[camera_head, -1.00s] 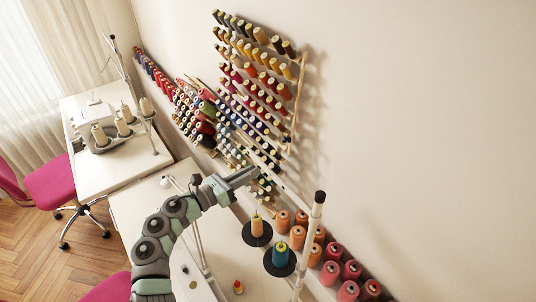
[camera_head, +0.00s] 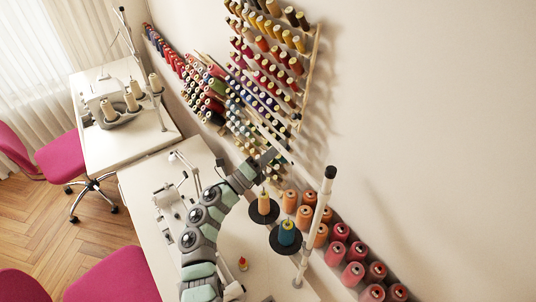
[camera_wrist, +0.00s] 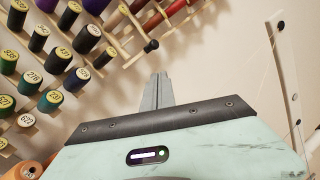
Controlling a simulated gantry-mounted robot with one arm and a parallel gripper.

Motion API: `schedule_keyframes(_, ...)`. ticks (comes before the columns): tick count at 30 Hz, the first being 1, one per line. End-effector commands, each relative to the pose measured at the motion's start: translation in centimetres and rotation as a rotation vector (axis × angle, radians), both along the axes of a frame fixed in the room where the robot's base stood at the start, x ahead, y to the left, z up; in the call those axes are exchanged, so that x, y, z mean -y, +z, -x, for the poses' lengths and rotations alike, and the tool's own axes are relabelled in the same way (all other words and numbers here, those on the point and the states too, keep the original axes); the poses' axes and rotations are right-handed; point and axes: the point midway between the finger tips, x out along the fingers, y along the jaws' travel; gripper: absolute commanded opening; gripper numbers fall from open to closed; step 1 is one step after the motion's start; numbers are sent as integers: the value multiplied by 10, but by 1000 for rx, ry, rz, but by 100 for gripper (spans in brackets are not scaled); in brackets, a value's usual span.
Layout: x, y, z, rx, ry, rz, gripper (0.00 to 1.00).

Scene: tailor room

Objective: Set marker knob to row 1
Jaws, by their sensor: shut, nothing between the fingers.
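A small dark knob (camera_wrist: 150,46) shows in the wrist view by the lower right edge of the wooden thread rack (camera_wrist: 128,58); I cannot tell for sure that it is the marker knob. Row markings cannot be read. My gripper (camera_wrist: 157,82) is shut and empty, its fingers pointing up the picture just below this knob, apart from it in the picture. In the head view my gripper (camera_head: 268,156) is in front of the lower part of the wall rack, near its lower right edge.
Many thread spools (camera_wrist: 55,57) sit on the rack's pegs left of my gripper. A pale strip with dark round parts (camera_wrist: 286,75) stands at the right. In the head view a black-topped pole (camera_head: 327,195) and spools on black discs (camera_head: 286,236) stand close beside my arm.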

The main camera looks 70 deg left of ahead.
Motion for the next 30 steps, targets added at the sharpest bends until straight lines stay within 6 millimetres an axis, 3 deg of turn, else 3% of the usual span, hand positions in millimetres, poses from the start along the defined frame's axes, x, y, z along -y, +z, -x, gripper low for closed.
schedule_keyframes(5,-10,14,-38,0,-6,3,0)
schedule_keyframes(15,-40,29,-46,0,-1,0,0)
schedule_keyframes(30,-44,32,-45,-1,2,1,0)
